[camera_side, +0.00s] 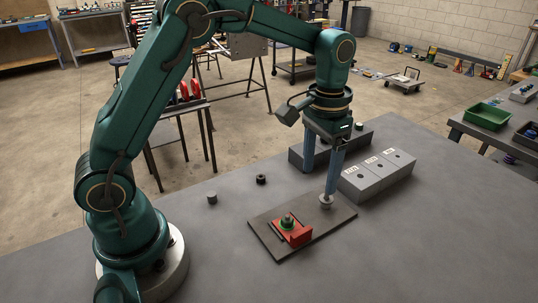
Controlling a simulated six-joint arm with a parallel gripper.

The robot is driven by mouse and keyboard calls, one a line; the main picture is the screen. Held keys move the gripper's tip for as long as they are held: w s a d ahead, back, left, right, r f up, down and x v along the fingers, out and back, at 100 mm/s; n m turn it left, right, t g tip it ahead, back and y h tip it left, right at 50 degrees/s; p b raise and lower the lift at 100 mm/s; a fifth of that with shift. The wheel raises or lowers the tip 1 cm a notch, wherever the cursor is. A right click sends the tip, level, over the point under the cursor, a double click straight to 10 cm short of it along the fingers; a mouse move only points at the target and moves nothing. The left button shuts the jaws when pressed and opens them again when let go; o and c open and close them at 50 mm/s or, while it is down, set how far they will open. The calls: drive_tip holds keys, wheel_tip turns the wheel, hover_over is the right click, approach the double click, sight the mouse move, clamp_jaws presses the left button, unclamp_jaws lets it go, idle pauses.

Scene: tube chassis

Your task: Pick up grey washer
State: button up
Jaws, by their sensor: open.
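My gripper (319,180) points down with its two blue-grey fingers spread apart, and nothing shows between them. It is over the back right part of the dark plate (262,238). A small light grey round piece (326,202), possibly the grey washer, sits near that plate's back right edge. The tip of the nearer finger overlaps it in the picture, and I cannot tell whether they touch. A red block (298,238) with a green ring and a grey round top (287,218) sits on the plate.
A grey cylinder (212,198) and a dark ring-like piece (261,179) stand on the table left of the plate. A grey block with labelled holes (365,185) is to the right, with another grey block (300,160) behind my gripper. The front right table is clear.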

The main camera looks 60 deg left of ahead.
drive_tip(key=w+n, duration=0.1)
drive_tip(key=n, duration=0.1)
drive_tip(key=w+n, duration=0.1)
drive_tip(key=w, duration=0.1)
drive_tip(key=shift+w+f+n, duration=0.15)
drive_tip(key=shift+f+n, duration=0.2)
drive_tip(key=shift+n, duration=0.05)
drive_tip(key=shift+a+f, duration=0.1)
drive_tip(key=shift+f, duration=2.85)
drive_tip(key=shift+f, duration=0.2)
clamp_jaws()
